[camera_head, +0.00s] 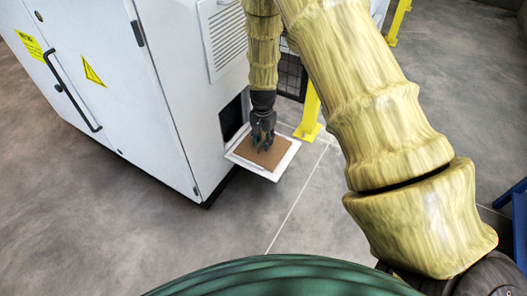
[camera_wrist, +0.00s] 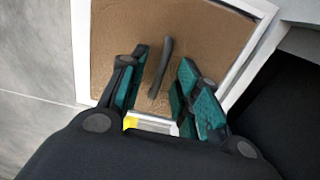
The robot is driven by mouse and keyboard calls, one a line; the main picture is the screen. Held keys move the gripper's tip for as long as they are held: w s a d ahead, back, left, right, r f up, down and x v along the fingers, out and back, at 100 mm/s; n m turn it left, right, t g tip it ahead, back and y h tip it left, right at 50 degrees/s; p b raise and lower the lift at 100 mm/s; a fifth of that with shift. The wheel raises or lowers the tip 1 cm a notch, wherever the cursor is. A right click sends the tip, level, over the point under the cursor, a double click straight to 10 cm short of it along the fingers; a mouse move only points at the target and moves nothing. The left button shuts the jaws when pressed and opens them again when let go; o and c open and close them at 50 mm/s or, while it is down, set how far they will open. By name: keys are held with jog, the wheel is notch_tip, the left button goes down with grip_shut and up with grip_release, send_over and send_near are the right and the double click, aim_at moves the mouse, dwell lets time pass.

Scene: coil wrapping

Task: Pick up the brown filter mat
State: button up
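The brown filter mat (camera_head: 273,158) lies flat in a white-rimmed tray (camera_head: 264,173) that juts out from the white machine. In the wrist view the mat (camera_wrist: 112,38) fills most of the white frame (camera_wrist: 80,55). A dark elongated bar, like a handle (camera_wrist: 162,66), stands out on the mat. My gripper (camera_head: 263,142) points down over the mat. In the wrist view my gripper (camera_wrist: 163,62) is open, with one teal-padded finger on each side of the bar and gaps showing on both sides. Whether the fingertips touch the mat cannot be told.
The white machine cabinet (camera_head: 150,120) stands left of and behind the tray, with a dark opening (camera_head: 232,116) beside it. A yellow post (camera_head: 309,112) stands just right of the tray. The grey floor (camera_head: 320,200) in front is clear. A blue object (camera_head: 519,215) is at the right edge.

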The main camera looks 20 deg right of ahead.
jog(key=shift+f, duration=0.35)
jog(key=shift+r, duration=0.1)
grip_shut()
jog(key=shift+r, duration=0.1)
